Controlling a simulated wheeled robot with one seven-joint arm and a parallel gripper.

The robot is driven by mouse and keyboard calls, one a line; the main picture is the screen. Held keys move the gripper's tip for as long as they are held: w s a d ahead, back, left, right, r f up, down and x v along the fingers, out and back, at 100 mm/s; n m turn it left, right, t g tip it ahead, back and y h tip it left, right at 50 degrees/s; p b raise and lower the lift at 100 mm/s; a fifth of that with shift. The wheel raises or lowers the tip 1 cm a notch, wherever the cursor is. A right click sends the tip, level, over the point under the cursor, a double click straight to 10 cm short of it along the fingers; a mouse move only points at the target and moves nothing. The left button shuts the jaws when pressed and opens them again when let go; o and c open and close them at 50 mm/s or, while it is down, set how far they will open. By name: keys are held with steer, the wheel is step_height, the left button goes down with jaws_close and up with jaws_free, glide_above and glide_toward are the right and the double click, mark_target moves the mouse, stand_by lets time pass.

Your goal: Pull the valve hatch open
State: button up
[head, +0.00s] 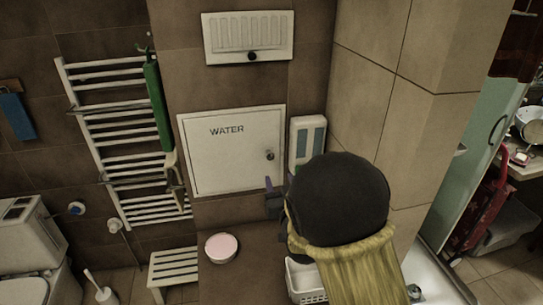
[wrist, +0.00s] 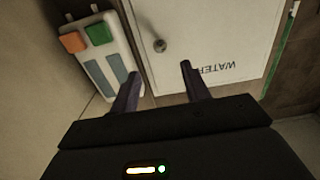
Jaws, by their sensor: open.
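The valve hatch (head: 232,158) is a white square door marked WATER on the brown tiled wall. It looks shut. Its small round knob (head: 269,155) is near the right edge. In the wrist view the hatch (wrist: 210,35) appears upside down, with the knob (wrist: 160,46) ahead of the fingers. My gripper (wrist: 158,82) is open and empty, with its two dark fingers apart and short of the knob. In the head view my gripper (head: 277,196) is below the knob at the hatch's lower right, partly hidden by my arm.
A white dispenser (head: 307,143) with coloured parts (wrist: 98,35) hangs right of the hatch, close to my gripper. A vent panel (head: 248,38) is above. A pink-topped round container (head: 221,247) sits below.

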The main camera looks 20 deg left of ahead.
mark_target(271, 158)
steer(key=p+x, duration=0.3)
steer(key=x, duration=0.8)
steer(key=shift+w+p, duration=0.1)
steer(key=shift+p, duration=0.25)
jaws_close()
